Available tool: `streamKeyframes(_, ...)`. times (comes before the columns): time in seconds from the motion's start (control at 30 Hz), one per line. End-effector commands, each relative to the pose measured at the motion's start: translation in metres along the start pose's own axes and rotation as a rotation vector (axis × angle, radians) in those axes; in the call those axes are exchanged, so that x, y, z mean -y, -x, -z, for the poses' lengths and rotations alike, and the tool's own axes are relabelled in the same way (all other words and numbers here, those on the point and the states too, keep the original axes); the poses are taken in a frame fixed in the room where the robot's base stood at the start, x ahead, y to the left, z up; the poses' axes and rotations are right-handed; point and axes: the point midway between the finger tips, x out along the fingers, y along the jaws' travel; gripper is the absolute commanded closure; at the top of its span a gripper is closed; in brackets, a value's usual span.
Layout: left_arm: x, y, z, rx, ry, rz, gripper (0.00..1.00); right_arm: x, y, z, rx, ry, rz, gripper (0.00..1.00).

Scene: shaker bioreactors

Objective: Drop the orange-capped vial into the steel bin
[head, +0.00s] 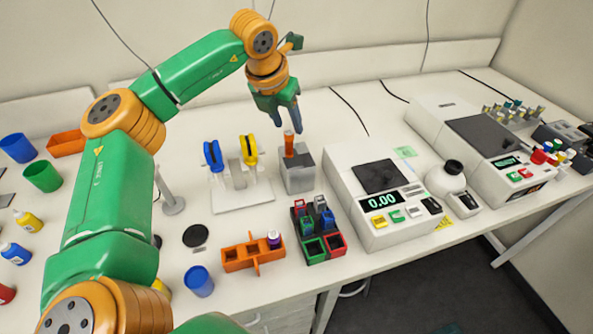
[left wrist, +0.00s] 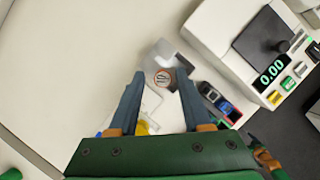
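The orange-capped vial (head: 289,143) shows as a narrow upright orange shape at the top of a grey metallic box (head: 297,178), which looks like the steel bin. My left gripper (head: 287,122) points down above the vial.
A stand (head: 242,195) with blue and yellow pipettes is left of the box. A balance (head: 380,190) reading 0.00 is on the right. In front are a red-green rack (head: 325,248) and an orange rack (head: 240,256) with a purple-capped vial. Cups and bottles stand at left.

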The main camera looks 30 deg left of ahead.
Motion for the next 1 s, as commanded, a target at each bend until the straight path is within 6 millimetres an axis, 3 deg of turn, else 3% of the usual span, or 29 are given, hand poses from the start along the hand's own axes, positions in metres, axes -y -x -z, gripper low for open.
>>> streamKeyframes(0.33,0.000,0.002,0.000,0.001,0.000,0.000,0.38,0.000,-0.001,0.000,0.000,0.000,0.000,0.20)
streamKeyframes(0.7,0.000,0.067,0.000,0.001,-0.001,0.001,0.38,0.000,-0.013,-0.001,0.000,0.000,0.000,0.20)
streamKeyframes(1.0,0.000,0.071,0.000,0.000,-0.001,0.000,0.38,0.001,-0.013,-0.001,0.000,0.000,0.000,0.20)
